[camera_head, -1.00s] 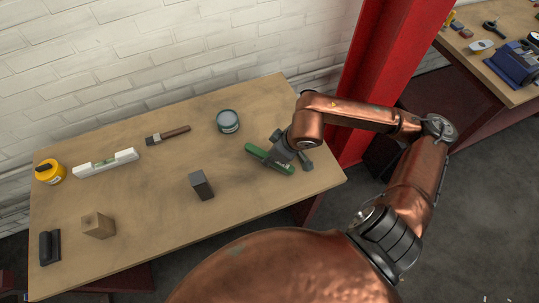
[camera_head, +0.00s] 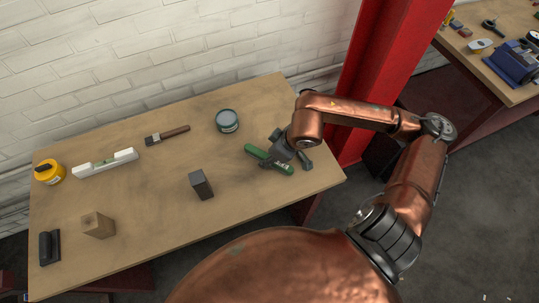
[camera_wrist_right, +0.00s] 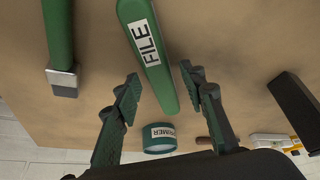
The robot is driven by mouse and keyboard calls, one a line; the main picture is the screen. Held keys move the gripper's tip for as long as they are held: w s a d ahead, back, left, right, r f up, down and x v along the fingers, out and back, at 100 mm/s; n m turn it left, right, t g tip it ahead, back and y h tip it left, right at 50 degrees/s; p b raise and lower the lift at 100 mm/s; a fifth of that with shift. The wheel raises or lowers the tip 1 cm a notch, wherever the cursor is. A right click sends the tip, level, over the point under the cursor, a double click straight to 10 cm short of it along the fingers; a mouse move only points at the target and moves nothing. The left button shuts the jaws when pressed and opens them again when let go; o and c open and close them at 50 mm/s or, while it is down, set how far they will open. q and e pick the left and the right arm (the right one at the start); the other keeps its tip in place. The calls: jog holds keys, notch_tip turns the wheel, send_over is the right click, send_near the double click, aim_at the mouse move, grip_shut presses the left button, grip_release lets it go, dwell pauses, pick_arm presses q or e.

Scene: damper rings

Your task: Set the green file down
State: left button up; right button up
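The green file (camera_head: 257,152) lies on the wooden workbench under my right gripper, which hides its middle in the head view. In the right wrist view the file (camera_wrist_right: 147,45) shows a white FILE label. My right gripper (camera_wrist_right: 160,82) is open, with one finger on each side of the file and a visible gap to both. In the head view my right gripper (camera_head: 272,160) is close above the benchtop. My left gripper is not in view.
A green-handled tool (camera_wrist_right: 60,35) lies beside the file. A primer tin (camera_head: 227,121) stands behind, and a dark block (camera_head: 201,185) is to the left. A brush (camera_head: 168,135), a level (camera_head: 106,163) and a wooden block (camera_head: 98,225) are farther left. The bench (camera_head: 145,195) is bare between them.

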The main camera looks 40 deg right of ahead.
jog(key=shift+o, duration=0.6)
jog(key=shift+r, duration=0.15)
jog(key=v, duration=1.1)
jog(key=shift+s+r, duration=0.25)
jog(key=shift+r, duration=0.05)
